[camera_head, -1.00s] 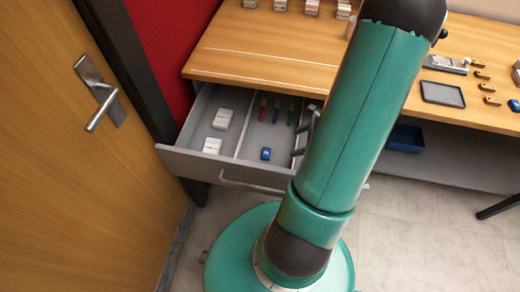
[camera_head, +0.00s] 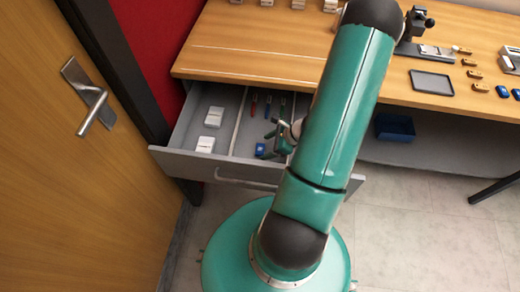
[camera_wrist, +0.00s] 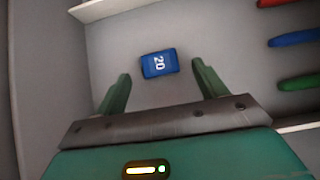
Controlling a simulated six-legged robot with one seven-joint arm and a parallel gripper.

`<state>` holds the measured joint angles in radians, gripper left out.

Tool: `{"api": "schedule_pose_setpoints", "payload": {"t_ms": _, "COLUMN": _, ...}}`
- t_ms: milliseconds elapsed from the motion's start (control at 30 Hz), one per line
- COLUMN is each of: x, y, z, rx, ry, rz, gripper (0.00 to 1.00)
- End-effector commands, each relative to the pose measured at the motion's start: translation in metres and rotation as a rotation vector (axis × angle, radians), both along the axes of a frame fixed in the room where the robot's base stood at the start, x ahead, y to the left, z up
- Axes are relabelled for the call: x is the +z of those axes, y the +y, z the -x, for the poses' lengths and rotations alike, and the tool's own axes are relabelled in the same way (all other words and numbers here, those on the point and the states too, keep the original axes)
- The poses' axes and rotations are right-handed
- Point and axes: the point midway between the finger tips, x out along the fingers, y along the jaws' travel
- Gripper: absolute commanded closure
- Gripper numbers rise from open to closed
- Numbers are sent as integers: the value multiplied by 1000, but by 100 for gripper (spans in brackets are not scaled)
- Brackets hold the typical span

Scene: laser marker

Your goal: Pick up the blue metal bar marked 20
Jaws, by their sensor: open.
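The blue metal bar marked 20 (camera_wrist: 159,63) lies flat on the grey drawer floor in the wrist view, its white number readable. It also shows in the head view (camera_head: 260,149), just left of my gripper. My gripper (camera_wrist: 160,72) is open and empty, with one green finger to each side below the bar in the wrist view. The fingers appear apart from the bar. In the head view my gripper (camera_head: 275,133) is over the open drawer, partly hidden by my arm.
The open drawer (camera_head: 215,167) has dividers; white blocks (camera_head: 213,117) lie in its left compartment. Red, blue and green markers lie beside the bar, including a blue one (camera_wrist: 294,38). The wooden desk (camera_head: 245,60) is above, with a dark tray (camera_head: 432,82) on it.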

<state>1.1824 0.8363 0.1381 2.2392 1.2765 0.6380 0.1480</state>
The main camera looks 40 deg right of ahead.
Motion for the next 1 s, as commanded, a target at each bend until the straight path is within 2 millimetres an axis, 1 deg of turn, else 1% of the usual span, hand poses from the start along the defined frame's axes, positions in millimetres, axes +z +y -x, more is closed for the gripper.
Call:
{"api": "schedule_pose_setpoints", "payload": {"t_ms": 33, "x": -7, "y": 4, "z": -4, "rx": 1, "ry": 1, "rz": -3, "gripper": 29}}
{"api": "schedule_pose_setpoints", "payload": {"t_ms": 133, "x": -14, "y": 8, "z": -11, "rx": 1, "ry": 0, "rz": -2, "gripper": 29}}
{"api": "schedule_pose_setpoints", "payload": {"t_ms": 400, "x": -17, "y": 9, "z": -13, "rx": 0, "ry": 1, "rz": 1, "gripper": 29}}
{"api": "schedule_pose_setpoints", "payload": {"t_ms": 467, "x": -16, "y": 9, "z": -13, "rx": 0, "ry": 1, "rz": 1, "gripper": 40}}
{"api": "schedule_pose_setpoints", "payload": {"t_ms": 600, "x": -16, "y": 9, "z": -12, "rx": 0, "ry": 1, "rz": 1, "gripper": 68}}
{"api": "schedule_pose_setpoints", "payload": {"t_ms": 667, "x": -16, "y": 9, "z": -12, "rx": 0, "ry": 1, "rz": 1, "gripper": 78}}
{"api": "schedule_pose_setpoints", "payload": {"t_ms": 1000, "x": -14, "y": 9, "z": -12, "rx": 1, "ry": 0, "rz": 1, "gripper": 78}}
